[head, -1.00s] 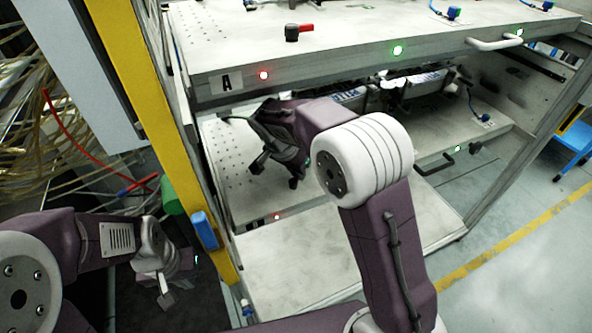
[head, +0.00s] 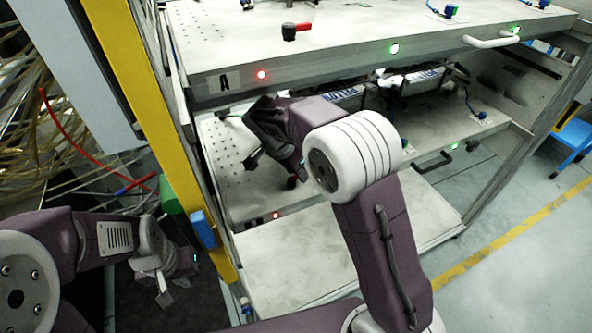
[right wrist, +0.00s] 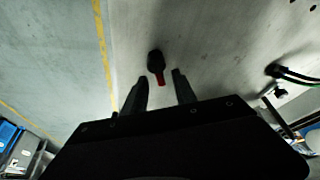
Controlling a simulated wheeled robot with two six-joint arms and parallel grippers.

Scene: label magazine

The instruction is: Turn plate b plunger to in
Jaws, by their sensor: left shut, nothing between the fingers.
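The plate b plunger, a black knob with a red handle, shows in the right wrist view (right wrist: 156,64). Its red end points toward the gap between my right fingers. In the head view a small dark red piece (head: 292,182), seemingly this plunger, shows on the lower plate (head: 228,190). My right gripper (right wrist: 160,77) is open and empty, with a finger to each side of the red handle's line; I cannot tell whether they touch it. In the head view my own arm hides part of this gripper. My left gripper (head: 165,290) is shut and empty at the lower left, away from the plates.
The upper plate (head: 340,50), labelled A, hangs above my right forearm and carries another red-handled plunger (head: 296,31). A yellow post (head: 175,130) stands at the left. Blue-labelled parts (head: 343,93) lie behind my arm. A black handle (head: 434,162) sticks out from the lower plate's front.

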